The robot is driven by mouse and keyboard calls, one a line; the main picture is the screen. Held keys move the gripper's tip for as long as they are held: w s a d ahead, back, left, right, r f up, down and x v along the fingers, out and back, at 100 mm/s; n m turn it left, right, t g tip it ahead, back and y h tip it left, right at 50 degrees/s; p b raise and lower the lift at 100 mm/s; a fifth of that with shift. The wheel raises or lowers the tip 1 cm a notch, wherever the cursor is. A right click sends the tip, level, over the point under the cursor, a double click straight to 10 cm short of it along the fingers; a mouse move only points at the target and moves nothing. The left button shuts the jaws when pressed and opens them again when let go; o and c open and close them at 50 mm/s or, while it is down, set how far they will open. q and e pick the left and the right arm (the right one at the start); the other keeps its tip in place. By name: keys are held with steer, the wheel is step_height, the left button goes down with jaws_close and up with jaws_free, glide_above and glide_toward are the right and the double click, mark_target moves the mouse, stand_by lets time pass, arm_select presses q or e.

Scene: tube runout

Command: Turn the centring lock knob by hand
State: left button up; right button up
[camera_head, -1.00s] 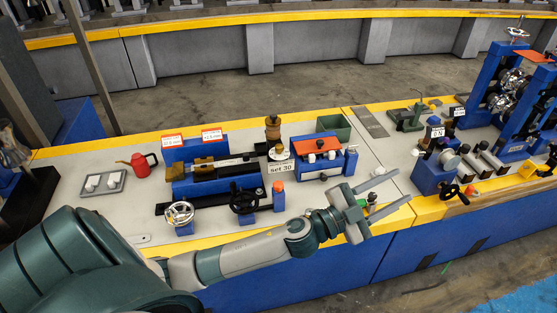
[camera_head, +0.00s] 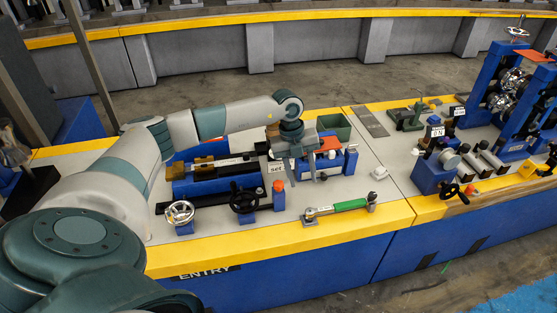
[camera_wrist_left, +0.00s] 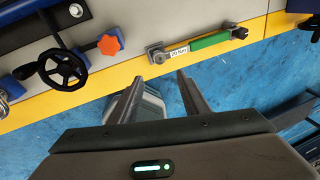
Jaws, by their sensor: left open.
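An orange star-shaped knob (camera_head: 279,186), which looks like the lock knob, tops a short blue post beside the black handwheel (camera_head: 243,201). In the left wrist view the knob (camera_wrist_left: 108,44) is at the upper left, near the handwheel (camera_wrist_left: 63,70). My left gripper (camera_head: 301,174) points down in the head view, its fingers apart and empty, a little right of the knob and not touching it. In the wrist view the open fingers (camera_wrist_left: 158,80) lie below and right of the knob. My right gripper is in neither view.
A green-handled wrench (camera_head: 342,207) lies along the yellow front edge. A chrome handwheel (camera_head: 180,212) stands left of the black one. A blue fixture with red parts (camera_head: 335,160) is close right of my gripper. A green bin (camera_head: 334,126) stands behind.

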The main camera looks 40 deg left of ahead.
arm_select(q)
steer(key=s+a+r+n+y, duration=0.1)
steer(key=a+r+y, duration=0.1)
steer(key=a, duration=0.6)
steer(key=shift+a+g, duration=0.25)
steer(key=shift+g, duration=0.15)
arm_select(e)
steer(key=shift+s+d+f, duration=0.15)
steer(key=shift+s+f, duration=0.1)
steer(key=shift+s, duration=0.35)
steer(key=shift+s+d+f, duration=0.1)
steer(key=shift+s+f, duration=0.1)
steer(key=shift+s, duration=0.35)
arm_select(q)
steer(key=shift+d+f, duration=0.1)
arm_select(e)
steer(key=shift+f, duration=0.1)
